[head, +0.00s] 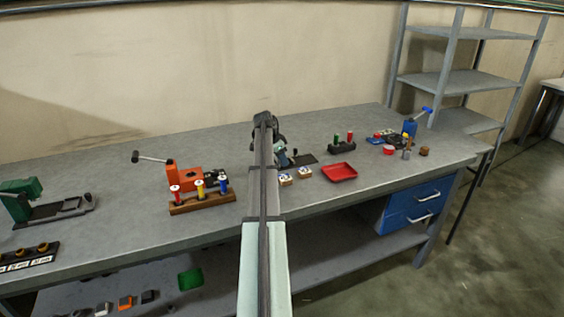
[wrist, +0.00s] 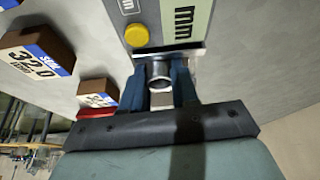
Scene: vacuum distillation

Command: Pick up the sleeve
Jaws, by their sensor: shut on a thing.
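The sleeve (wrist: 159,69) is a short, shiny metal ring in the middle of the wrist view. My gripper (wrist: 160,78) is shut on it, with one dark blue finger on each side. The sleeve's open end faces the camera, and its far side is hidden. In the head view my own arm covers the sleeve and most of the gripper.
Labelled blocks (wrist: 38,55) lie left in the wrist view. In the head view, a red tray (head: 340,172) is right of my arm, and an orange device (head: 184,178) and a wooden rack (head: 203,203) are left. The grey bench (head: 110,165) has bare patches between them.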

